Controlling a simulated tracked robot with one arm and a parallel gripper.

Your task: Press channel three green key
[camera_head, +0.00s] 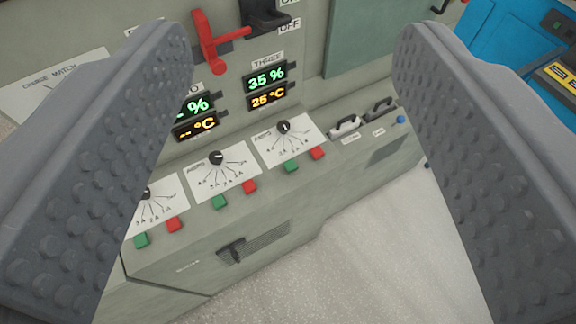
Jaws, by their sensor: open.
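My gripper (285,130) is open and empty, with one grey studded finger at each side of the view. Between the fingers is the sloped grey control panel. The channel three green key (291,167) sits below the right-hand white dial plate, under the display labelled THREE (267,85), which reads 35 % and 25 °C. A red key (318,153) is just to its right. The channel three dial (284,127) is above it. The fingers are nearer the camera than the panel and I see no contact with the green key.
Other green keys (219,202) (141,240) and red keys (249,187) (174,224) sit to the left. Black handles (380,108) are at right. The floor (370,250) is clear.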

